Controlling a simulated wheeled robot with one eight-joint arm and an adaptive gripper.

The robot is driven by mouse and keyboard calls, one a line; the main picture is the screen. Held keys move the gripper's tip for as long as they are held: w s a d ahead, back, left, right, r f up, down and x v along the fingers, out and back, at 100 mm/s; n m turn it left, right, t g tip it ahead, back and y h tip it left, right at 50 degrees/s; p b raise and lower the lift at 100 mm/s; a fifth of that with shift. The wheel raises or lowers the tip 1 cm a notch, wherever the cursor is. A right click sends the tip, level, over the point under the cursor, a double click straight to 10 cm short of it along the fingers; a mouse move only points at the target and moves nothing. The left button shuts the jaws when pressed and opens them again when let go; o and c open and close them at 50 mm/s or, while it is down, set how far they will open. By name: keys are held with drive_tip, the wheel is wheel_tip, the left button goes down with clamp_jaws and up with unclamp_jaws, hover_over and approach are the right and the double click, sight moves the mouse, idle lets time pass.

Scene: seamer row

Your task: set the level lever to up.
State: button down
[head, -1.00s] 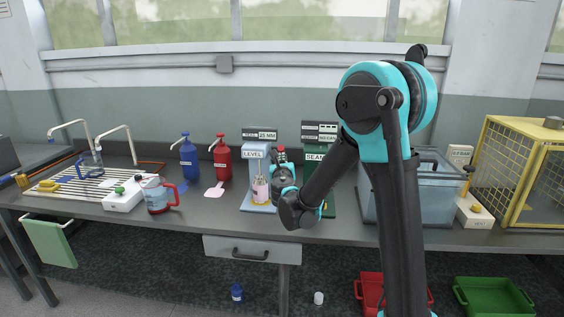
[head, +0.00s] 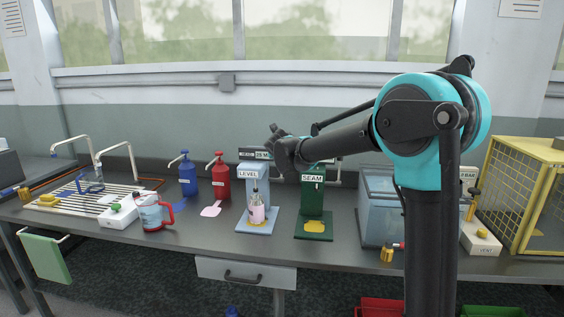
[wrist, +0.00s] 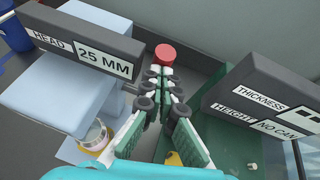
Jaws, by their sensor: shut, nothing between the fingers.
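The blue LEVEL stand (head: 251,178) is left of centre in the head view, with a pinkish can on its base. In the wrist view the stand (wrist: 75,82) is at left under a dark bar reading "HEAD 25 MM". A red round knob (wrist: 165,53) is just beyond my fingertips; it looks like the lever's end, but its shaft is hidden behind the fingers. My gripper (wrist: 165,84) is shut and empty, between the LEVEL and SEAM stands. Whether it touches the knob I cannot tell. In the head view my wrist hides the lever.
The green SEAM stand (head: 312,200) is close on the right, with its display bar (wrist: 268,103) beside my fingers. A clear blue tank (head: 380,207) and a yellow cage (head: 520,195) are further right. Blue (head: 187,175) and red (head: 220,178) pump bottles stand left.

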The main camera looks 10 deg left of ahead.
drive_tip(key=shift+w+d+r, duration=0.1)
drive_tip(key=shift+w+r, duration=0.1)
drive_tip(key=shift+w, duration=0.6)
drive_tip(key=shift+w+a+r, duration=0.1)
drive_tip(key=shift+w+r, duration=0.1)
drive_tip(key=shift+w, duration=0.55)
drive_tip(key=shift+w+d+r, duration=0.1)
drive_tip(key=shift+w+r, duration=0.1)
drive_tip(key=shift+w, duration=0.6)
